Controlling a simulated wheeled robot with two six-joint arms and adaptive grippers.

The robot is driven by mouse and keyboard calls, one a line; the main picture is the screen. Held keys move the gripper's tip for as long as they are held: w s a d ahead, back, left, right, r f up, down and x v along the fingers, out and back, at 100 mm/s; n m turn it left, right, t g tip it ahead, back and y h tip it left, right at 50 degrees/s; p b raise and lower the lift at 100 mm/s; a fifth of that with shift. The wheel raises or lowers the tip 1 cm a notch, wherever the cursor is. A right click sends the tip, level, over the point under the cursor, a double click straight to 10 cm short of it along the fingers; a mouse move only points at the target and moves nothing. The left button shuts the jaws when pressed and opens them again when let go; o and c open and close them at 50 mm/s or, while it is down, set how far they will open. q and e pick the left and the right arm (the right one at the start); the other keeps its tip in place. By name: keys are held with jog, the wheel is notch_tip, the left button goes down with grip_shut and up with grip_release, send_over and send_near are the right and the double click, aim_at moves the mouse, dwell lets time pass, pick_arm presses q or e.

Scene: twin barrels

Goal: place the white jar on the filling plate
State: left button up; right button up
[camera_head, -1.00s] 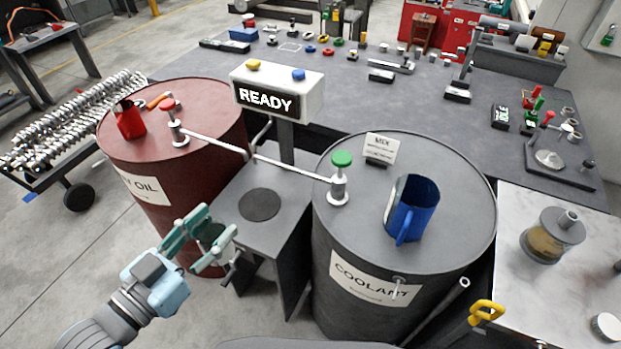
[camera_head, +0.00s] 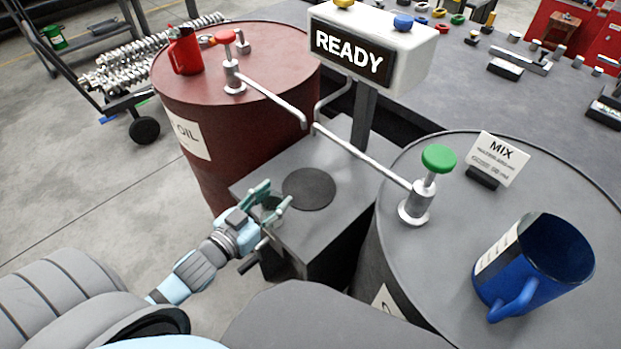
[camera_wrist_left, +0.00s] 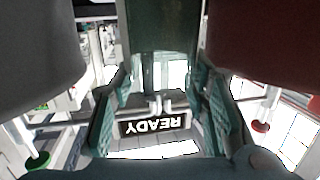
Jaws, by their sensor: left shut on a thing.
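The filling plate (camera_head: 309,188) is a dark round disc on a grey stand between the two barrels, and nothing stands on it. My left gripper (camera_head: 272,203) is at the stand's left edge, beside the plate. In the left wrist view the jar is between the green fingers of my left gripper (camera_wrist_left: 167,92), and the READY sign shows upside down beyond. The jar's base and contents are hard to make out. My right gripper is in neither current view.
A red barrel (camera_head: 225,125) with a red-topped valve (camera_head: 231,72) stands behind left. A grey barrel (camera_head: 400,255) with a green-topped valve (camera_head: 437,160) and blue jug (camera_head: 520,275) stands right. Their pipes and the READY sign (camera_head: 370,50) stand over the back of the plate.

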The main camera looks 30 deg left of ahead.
pick_arm(q)
jog(key=shift+t+h, duration=0.3)
jog(key=shift+t, duration=0.4)
jog(key=w+b, duration=0.1)
jog(key=w, duration=0.1)
jog(key=w+b, duration=0.3)
jog(key=shift+w+d, duration=0.35)
jog(key=shift+d, duration=0.05)
grip_shut()
jog(key=w+f+b, duration=0.1)
jog(key=w, duration=0.1)
jog(key=w+d+f+b, duration=0.1)
jog(key=w+b, duration=0.1)
jog(key=w, duration=0.1)
jog(key=w+f+b, duration=0.1)
jog(key=w+b, duration=0.1)
jog(key=w, duration=0.1)
jog(key=shift+w+d+f, duration=0.2)
jog(key=shift+r, duration=0.15)
jog(key=o, duration=1.4)
grip_release()
jog(key=shift+o, duration=0.2)
pick_arm(e)
notch_tip(320, 180, down, 10)
jog(key=d, duration=0.2)
jog(key=shift+s, duration=0.2)
jog(key=shift+r, duration=0.1)
